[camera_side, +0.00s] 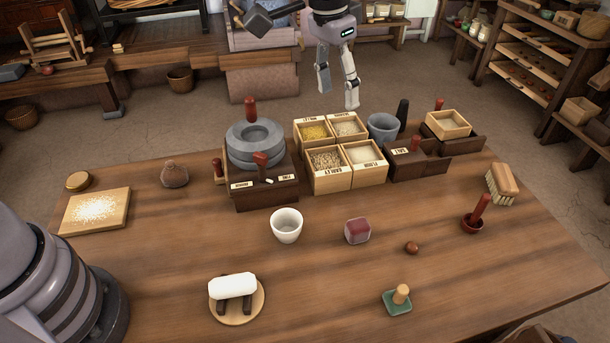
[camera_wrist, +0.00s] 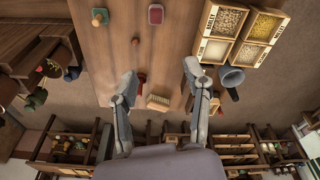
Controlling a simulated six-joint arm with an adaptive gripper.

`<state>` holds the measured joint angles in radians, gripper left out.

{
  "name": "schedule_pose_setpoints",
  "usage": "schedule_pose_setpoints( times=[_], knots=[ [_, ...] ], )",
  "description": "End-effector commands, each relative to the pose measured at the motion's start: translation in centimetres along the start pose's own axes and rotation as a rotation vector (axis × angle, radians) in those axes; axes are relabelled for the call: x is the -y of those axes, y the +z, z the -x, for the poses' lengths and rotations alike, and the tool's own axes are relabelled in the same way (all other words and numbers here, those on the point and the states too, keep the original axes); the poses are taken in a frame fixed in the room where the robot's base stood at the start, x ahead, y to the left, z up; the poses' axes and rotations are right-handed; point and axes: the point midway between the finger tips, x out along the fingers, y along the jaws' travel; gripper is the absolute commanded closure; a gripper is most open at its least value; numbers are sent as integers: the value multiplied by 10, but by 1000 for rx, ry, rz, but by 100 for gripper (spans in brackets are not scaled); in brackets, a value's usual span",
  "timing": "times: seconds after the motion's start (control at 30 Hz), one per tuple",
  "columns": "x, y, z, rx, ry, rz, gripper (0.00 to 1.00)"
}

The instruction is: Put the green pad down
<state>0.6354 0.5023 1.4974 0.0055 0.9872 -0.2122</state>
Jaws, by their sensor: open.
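The green pad (camera_side: 397,306), a small green square with a pale wooden knob on top, rests on the table near the front edge, right of centre. It also shows in the wrist view (camera_wrist: 98,17) at the top, left of centre. My gripper (camera_side: 338,98) is open and empty, high up at the back of the side view, far from the pad. In the wrist view its two fingers (camera_wrist: 160,70) are spread wide with nothing between them.
A white cup (camera_side: 286,226) and a quern (camera_side: 254,145) stand further left. Bare table surrounds the pad.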

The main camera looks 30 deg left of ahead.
Motion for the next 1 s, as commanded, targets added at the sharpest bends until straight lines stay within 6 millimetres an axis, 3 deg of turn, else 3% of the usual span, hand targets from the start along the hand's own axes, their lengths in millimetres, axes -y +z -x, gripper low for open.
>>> schedule_pose_setpoints(
  times=[0.03,0.1,0.17,0.3,0.4,0.5,0.6,0.77,1.0],
  knots=[
    [31,16,33,-35,-2,42,51],
    [67,44,68,-75,-9,88,51],
    [93,74,93,-109,-18,128,51],
    [140,154,134,-187,-50,220,51],
    [157,215,147,-241,-80,281,51],
    [164,266,146,-283,-111,333,51],
    [165,303,140,-316,-138,369,51],
    [163,330,131,-338,-160,397,51],
    [163,334,130,-340,-162,400,51]
  ],
)
